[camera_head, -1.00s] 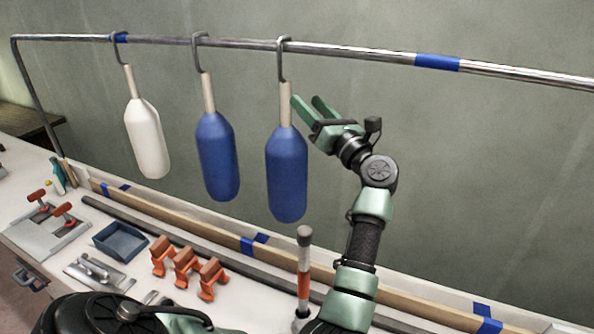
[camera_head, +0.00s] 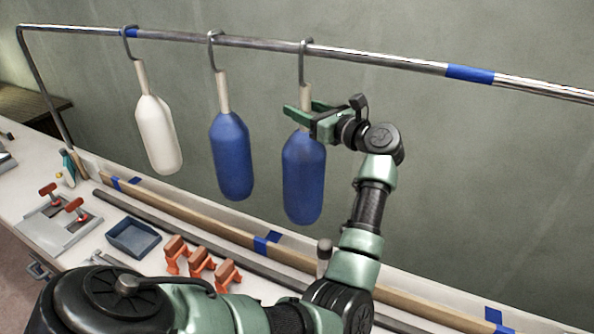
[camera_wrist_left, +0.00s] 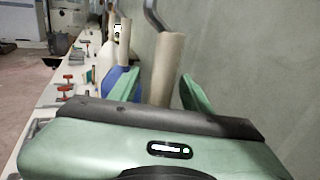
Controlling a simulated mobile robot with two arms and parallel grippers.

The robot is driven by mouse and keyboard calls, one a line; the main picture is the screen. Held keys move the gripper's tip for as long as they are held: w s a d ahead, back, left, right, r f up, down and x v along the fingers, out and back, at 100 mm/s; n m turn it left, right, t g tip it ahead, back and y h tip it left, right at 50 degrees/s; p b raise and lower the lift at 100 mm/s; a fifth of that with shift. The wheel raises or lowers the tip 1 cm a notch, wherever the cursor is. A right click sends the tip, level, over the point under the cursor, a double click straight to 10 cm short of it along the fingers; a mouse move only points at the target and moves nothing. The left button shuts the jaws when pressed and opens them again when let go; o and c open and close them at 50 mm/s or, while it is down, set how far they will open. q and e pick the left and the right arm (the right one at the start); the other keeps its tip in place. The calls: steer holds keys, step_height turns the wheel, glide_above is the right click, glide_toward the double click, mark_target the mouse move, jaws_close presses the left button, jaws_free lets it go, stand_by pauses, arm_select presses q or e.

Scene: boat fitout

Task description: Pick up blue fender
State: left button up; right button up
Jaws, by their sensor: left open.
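Two blue fenders hang from hooks on a metal rail (camera_head: 390,58) in the head view. The right blue fender (camera_head: 304,182) has a pale beige neck (camera_head: 305,94), and the middle blue fender (camera_head: 232,160) hangs to its left. My left gripper (camera_head: 301,110) is open at the neck of the right blue fender, just above its blue body. In the left wrist view the neck (camera_wrist_left: 168,65) stands between the two open green fingers, with gaps visible. My right gripper is not in view.
A white fender (camera_head: 158,137) hangs further left on the rail. Below, the bench holds a blue tray (camera_head: 134,238), orange clamps (camera_head: 200,262), a plate with red-handled clamps (camera_head: 58,228) and long bars along the wall. The wall right of my arm is bare.

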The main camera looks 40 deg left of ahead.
arm_select(q)
steer(key=shift+w+a+f, duration=0.1)
steer(key=shift+a+f, duration=0.1)
steer(key=shift+a, duration=0.05)
steer(key=shift+d, duration=0.15)
steer(key=shift+c, duration=0.3)
steer(key=shift+d+r, duration=0.15)
steer(key=shift+d, duration=0.15)
steer(key=c, duration=0.6)
steer(key=shift+d+r, duration=0.1)
steer(key=shift+d, duration=0.1)
jaws_close()
steer(key=shift+a, duration=0.2)
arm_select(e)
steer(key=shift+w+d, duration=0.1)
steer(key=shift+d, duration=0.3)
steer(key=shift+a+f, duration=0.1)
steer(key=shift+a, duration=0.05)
